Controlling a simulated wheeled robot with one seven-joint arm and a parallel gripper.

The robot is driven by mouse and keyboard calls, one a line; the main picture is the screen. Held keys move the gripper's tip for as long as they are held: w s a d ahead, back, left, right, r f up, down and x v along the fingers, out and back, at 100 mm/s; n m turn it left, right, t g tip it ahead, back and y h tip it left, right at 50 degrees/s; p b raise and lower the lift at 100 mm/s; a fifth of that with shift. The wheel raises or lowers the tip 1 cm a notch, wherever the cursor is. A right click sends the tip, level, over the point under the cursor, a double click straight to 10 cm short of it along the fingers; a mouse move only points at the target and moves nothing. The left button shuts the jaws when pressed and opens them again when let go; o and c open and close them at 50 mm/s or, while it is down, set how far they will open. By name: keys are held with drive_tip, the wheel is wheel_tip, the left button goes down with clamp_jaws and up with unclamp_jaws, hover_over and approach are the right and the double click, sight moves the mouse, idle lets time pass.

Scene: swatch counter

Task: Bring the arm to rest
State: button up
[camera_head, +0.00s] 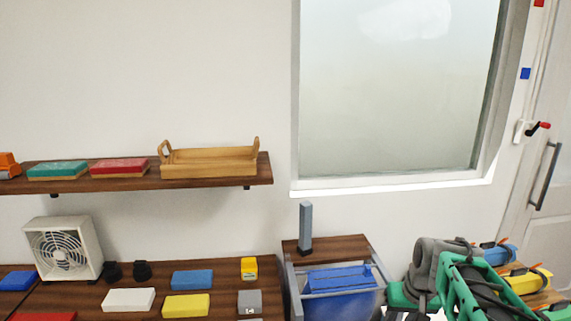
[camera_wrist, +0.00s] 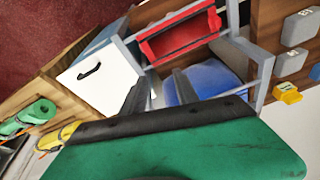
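My gripper (camera_wrist: 161,76) shows in the wrist view as a green body with a black edge. Its two dark fingers stand apart with a gap between them, and nothing is seen held. The fingers point toward a grey-framed stand (camera_wrist: 262,75) with a blue bin (camera_wrist: 212,78) in it. My green and grey arm (camera_head: 440,280) is at the lower right of the head view, over the right side of the stand. The gripper cannot be made out clearly there.
The stand (camera_head: 325,247) bears an upright blue-grey block (camera_head: 305,225). Left of it a wooden counter holds a fan (camera_head: 63,247) and several coloured blocks. A wall shelf (camera_head: 225,177) holds a wooden tray (camera_head: 210,162). Blue and yellow rolls (camera_head: 530,281) lie right of my arm.

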drive_tip(key=s+a+f+m+g, duration=0.1)
drive_tip(key=s+a+f, duration=0.1)
drive_tip(key=s, duration=0.4)
drive_tip(key=s+a+f+m+g, duration=0.1)
drive_tip(key=s+a+f, duration=0.1)
drive_tip(key=s, duration=0.5)
drive_tip(key=s+a+r+n+t, duration=0.2)
drive_tip(key=a+r+n, duration=0.1)
drive_tip(key=a+r, duration=0.3)
drive_tip(key=shift+a+t, duration=0.3)
drive_tip(key=shift+a, duration=0.8)
